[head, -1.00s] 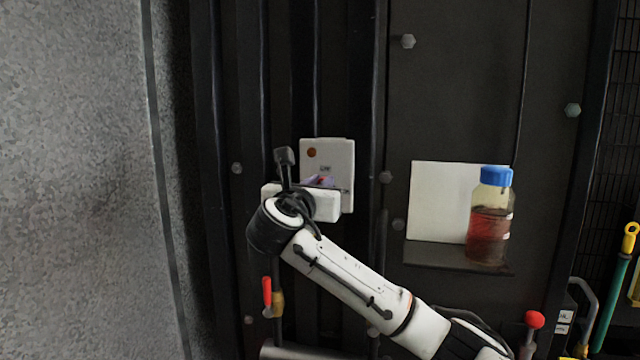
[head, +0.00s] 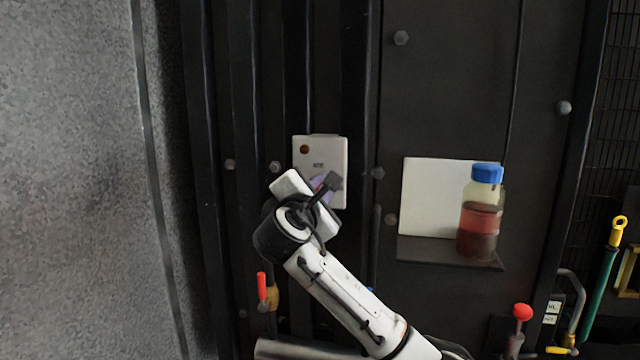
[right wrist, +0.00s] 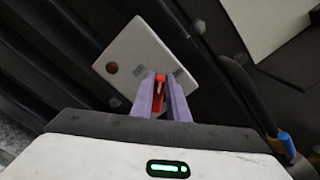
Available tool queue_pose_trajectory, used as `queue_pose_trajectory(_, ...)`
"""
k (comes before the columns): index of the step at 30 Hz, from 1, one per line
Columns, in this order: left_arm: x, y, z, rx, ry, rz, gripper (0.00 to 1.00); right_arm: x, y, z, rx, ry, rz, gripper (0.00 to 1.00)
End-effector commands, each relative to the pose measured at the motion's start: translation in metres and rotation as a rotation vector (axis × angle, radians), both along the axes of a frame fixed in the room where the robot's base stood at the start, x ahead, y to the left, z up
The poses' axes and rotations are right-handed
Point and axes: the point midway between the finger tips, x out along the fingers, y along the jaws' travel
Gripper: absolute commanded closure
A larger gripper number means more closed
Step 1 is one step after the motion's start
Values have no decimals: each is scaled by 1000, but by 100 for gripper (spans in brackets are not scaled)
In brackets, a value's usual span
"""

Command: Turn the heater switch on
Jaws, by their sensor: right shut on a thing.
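The heater switch is on a white panel (head: 332,150) on the dark wall, with a round dark-brown lamp (head: 304,149) at its upper left and a small label below the lamp. In the right wrist view the panel (right wrist: 137,50) appears tilted, and a red switch handle (right wrist: 159,91) stands between my purple fingers. My right gripper (right wrist: 160,84) is shut on this red handle. In the head view my right gripper (head: 319,182) covers the lower part of the panel, its body tilted, hiding the handle. My left gripper is not in view.
Right of the panel, a bottle (head: 480,215) with a blue cap and red liquid stands on a small shelf (head: 440,252) before a white sheet (head: 428,195). A red-handled lever (head: 262,287) is below left; a red knob (head: 522,312) is at lower right.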

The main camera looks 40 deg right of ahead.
Motion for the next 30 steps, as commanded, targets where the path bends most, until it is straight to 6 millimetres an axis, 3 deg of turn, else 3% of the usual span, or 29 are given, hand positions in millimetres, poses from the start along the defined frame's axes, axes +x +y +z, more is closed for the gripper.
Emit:
queue_pose_trajectory(18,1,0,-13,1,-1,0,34,-4,-3,-15,347,-403,-1,100)
queue_pose_trajectory(30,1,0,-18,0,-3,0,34,-5,-4,-18,446,-522,-2,100)
